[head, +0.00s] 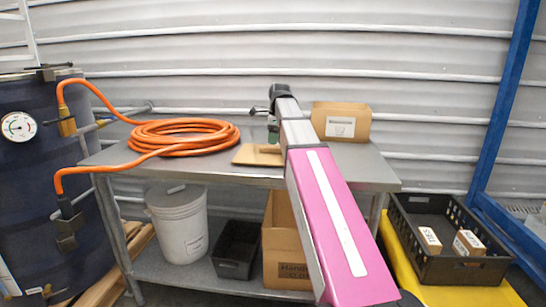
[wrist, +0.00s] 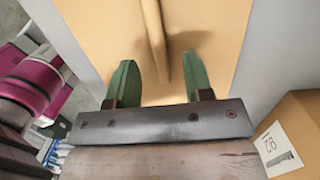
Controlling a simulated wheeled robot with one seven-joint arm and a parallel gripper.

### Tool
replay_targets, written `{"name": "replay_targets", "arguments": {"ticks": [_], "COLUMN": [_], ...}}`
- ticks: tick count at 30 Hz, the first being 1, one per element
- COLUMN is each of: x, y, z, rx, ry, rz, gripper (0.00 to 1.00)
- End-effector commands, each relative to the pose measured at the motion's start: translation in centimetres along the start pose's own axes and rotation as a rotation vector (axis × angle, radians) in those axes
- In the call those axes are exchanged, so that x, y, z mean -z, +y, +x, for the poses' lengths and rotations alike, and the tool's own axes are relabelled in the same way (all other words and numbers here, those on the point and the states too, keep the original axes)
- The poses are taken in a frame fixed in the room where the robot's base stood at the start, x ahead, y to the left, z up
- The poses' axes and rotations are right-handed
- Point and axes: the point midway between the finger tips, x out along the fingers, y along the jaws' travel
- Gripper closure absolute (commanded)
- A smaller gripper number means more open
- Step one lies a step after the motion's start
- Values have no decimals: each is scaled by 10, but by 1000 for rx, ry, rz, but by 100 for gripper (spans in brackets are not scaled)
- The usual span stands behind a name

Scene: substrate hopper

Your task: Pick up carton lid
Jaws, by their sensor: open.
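The carton lid (head: 248,157) looks like a flat tan board lying on the grey metal table, left of my arm. In the wrist view the lid (wrist: 105,20) fills the upper middle, with a raised tan ridge (wrist: 153,30) running up from its centre. My gripper (wrist: 160,62) is open, one green finger on each side of the ridge, with gaps showing on both sides. I cannot tell how far the fingertips are above the lid. In the head view my gripper (head: 272,134) is over the lid, partly hidden by my arm.
A tan carton (head: 352,112) with a white label stands right of my gripper; it also shows in the wrist view (wrist: 292,112). A coiled orange hose (head: 180,133) lies left on the table (head: 345,165). A black crate (head: 405,212) with small boxes stands lower right.

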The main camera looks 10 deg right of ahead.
Motion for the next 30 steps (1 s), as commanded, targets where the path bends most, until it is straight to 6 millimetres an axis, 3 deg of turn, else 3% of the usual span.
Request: {"name": "replay_targets", "arguments": {"ticks": [8,16,21,30], "x": [2,2,2,2], "y": [2,2,1,1], "z": [37,41,40,40], "rx": [-2,-1,-1,-1], "ry": [1,1,1,1], "rz": [-1,-1,-1,-1], "gripper": [53,53,100,100]}}
